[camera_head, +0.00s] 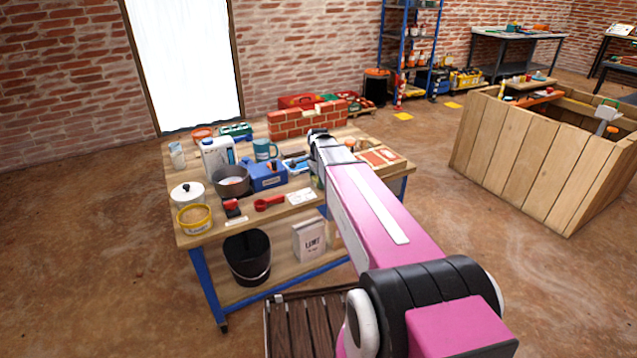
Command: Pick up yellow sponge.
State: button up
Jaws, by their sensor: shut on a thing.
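My pink and white arm reaches from the lower right over the workbench (180,228). Its dark end stands above the middle of the bench. My gripper (297,158) is small and partly hidden there, beside the blue toolbox. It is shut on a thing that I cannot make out. I cannot clearly pick out the yellow sponge. The arm hides part of the bench top behind it.
A blue toolbox (267,176), a grey pot (232,182), a teal mug (264,149) and a white jug (217,157) crowd the bench. A low brick wall (300,124) stands at its back. A wooden enclosure (510,150) is at right. Floor between is clear.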

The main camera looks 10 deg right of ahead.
jog(key=shift+r, duration=0.75)
notch_tip(320, 180, up, 3)
jog(key=shift+f, duration=0.15)
jog(key=s+a+r, duration=0.6)
jog(key=a, duration=0.4)
jog(key=shift+r, duration=0.4)
